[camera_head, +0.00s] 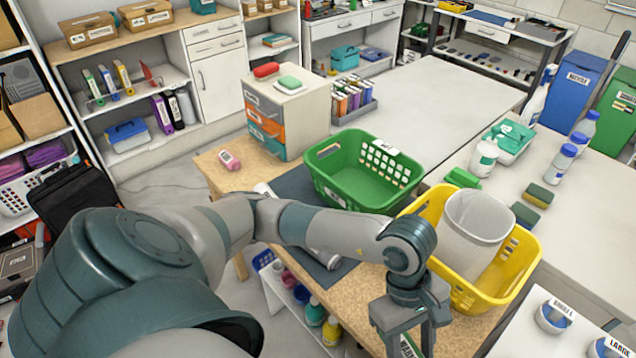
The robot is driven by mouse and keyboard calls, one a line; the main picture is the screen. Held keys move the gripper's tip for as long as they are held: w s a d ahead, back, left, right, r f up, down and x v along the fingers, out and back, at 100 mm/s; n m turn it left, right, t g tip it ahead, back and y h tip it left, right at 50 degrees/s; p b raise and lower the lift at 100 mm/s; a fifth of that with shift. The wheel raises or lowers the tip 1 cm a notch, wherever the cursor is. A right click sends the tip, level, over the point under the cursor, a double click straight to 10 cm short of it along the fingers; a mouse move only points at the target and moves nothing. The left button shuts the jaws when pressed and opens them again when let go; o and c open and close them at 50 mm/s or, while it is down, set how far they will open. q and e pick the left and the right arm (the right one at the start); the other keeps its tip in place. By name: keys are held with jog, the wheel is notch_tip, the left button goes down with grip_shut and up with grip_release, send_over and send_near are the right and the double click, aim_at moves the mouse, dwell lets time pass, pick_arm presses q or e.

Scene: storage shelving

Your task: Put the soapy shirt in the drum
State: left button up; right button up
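No shirt can be made out in this view, and nothing is labelled as a drum. A pale, open-topped cylindrical container (474,235) stands inside a yellow basket (522,272) on the right side of the wooden table; I cannot tell if it is the drum. My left gripper (409,346) points down at the bottom of the picture, in front of and left of the yellow basket. My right gripper is not in view.
A green basket (352,195) stands on the wooden table (216,172) behind my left arm, beside a small drawer unit (292,118). A pale table (440,85) behind has clear room. Bottles and sponges stand at right.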

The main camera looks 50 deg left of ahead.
pick_arm(q)
jog(key=w+a+f+m, duration=0.1)
jog(key=m, duration=0.1)
jog(key=w+a+f+m+g+y, duration=0.1)
jog(key=a+m, duration=0.1)
jog(key=w+a+m+g, duration=0.1)
jog(key=a+m, duration=0.1)
jog(key=m, duration=0.1)
jog(key=shift+w+a+f+y, duration=0.2)
jog(key=shift+f+y, duration=0.1)
jog(key=shift+f, duration=0.1)
jog(key=a+m, duration=0.1)
jog(key=m, duration=0.1)
jog(key=w+a+m+y, duration=0.1)
jog(key=a+m, duration=0.1)
jog(key=w+a+f+m+g+y, duration=0.1)
jog(key=a+m, duration=0.1)
jog(key=shift+w+a, duration=0.2)
jog(key=shift+w+a+f+m+y, duration=0.1)
jog(key=shift+w+a+m+y, duration=0.15)
jog(key=shift+a+m, duration=0.35)
jog(key=shift+d, duration=0.15)
